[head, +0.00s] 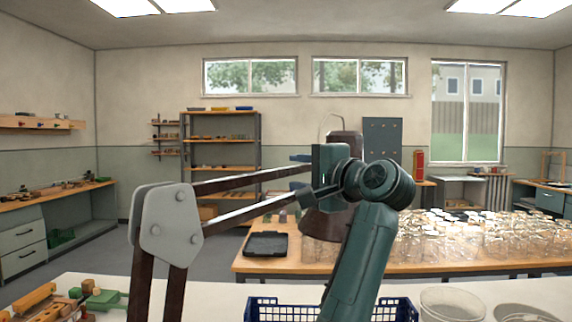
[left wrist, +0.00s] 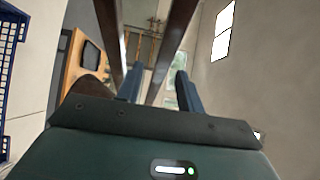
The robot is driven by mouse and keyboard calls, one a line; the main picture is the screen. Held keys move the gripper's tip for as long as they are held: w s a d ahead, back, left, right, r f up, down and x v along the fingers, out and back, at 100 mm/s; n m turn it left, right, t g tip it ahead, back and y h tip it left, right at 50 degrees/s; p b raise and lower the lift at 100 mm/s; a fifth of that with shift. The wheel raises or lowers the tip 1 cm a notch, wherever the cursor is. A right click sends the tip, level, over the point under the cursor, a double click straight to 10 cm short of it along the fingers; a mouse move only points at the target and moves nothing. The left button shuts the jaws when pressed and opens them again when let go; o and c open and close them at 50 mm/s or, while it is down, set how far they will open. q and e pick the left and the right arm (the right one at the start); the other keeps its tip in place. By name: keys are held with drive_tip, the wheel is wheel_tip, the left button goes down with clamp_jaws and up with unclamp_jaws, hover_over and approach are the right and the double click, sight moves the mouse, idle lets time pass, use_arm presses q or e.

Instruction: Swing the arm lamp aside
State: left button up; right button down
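The arm lamp has a grey elbow plate (head: 168,224), two dark brown bars (head: 245,180) running right from it, and a brown shade (head: 322,225) partly hidden behind my left gripper. My left gripper (head: 300,176) is at the shade end of the bars. In the left wrist view its blue fingers (left wrist: 159,80) stand apart. One lamp bar (left wrist: 172,50) runs between them in the picture, and the other (left wrist: 109,35) passes by the left finger. I cannot tell whether either finger touches the lamp. My right gripper is not in view.
A blue crate (head: 285,312) stands below my left arm on the pale front bench (head: 190,296). Clear containers (head: 452,303) stand to its right, and wooden blocks (head: 38,298) lie at far left. A table with many glass jars (head: 470,235) is behind.

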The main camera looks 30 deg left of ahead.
use_arm(q)
drive_tip(key=p+x, duration=0.1)
drive_tip(key=x, duration=0.4)
clamp_jaws()
idle(0.3)
